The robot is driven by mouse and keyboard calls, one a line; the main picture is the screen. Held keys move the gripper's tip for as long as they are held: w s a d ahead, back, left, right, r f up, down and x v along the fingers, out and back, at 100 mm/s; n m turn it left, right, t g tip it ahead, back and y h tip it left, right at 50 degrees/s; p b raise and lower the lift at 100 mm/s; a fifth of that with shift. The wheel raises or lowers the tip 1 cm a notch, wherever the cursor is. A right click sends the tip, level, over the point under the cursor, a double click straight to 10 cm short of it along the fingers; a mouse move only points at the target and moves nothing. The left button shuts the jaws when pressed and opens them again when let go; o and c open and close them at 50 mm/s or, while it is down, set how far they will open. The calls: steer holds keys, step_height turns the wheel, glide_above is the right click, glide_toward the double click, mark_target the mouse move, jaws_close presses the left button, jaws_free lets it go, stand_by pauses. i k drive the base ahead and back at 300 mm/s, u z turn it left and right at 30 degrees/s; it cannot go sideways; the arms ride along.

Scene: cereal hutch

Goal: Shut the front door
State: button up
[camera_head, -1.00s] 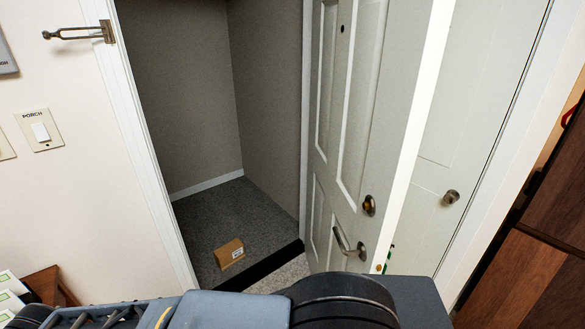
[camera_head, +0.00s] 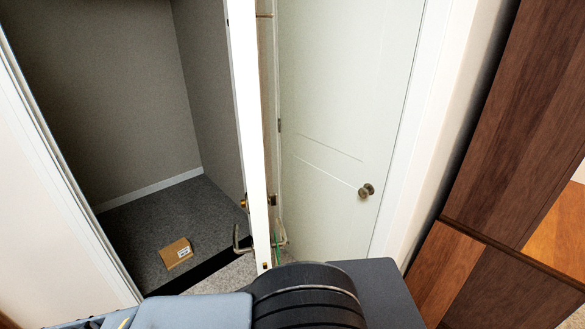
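The front door (camera_head: 251,130) stands open and shows nearly edge-on in the head view, a narrow white strip right of the doorway. Its lever handle (camera_head: 237,241) sticks out on the left side of that edge, low down, with a brass lock piece (camera_head: 243,203) above it. The open doorway shows a grey-walled porch with a dark grey floor (camera_head: 165,228). My gripper is not in view; only parts of my own arm show along the bottom edge, and they hide the foot of the door.
A small cardboard box (camera_head: 176,253) lies on the porch floor beyond the dark threshold. A second pale door (camera_head: 340,120) with a round knob (camera_head: 366,190) is closed to the right of the front door. A dark brown wooden cabinet (camera_head: 480,130) stands at the far right.

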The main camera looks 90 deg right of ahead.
mark_target(243, 16)
steer(key=k, duration=1.95)
steer(key=z, duration=1.75)
steer(key=k, duration=0.6)
steer(key=u, duration=0.7)
steer(key=i, duration=1.2)
steer(key=z, duration=0.3)
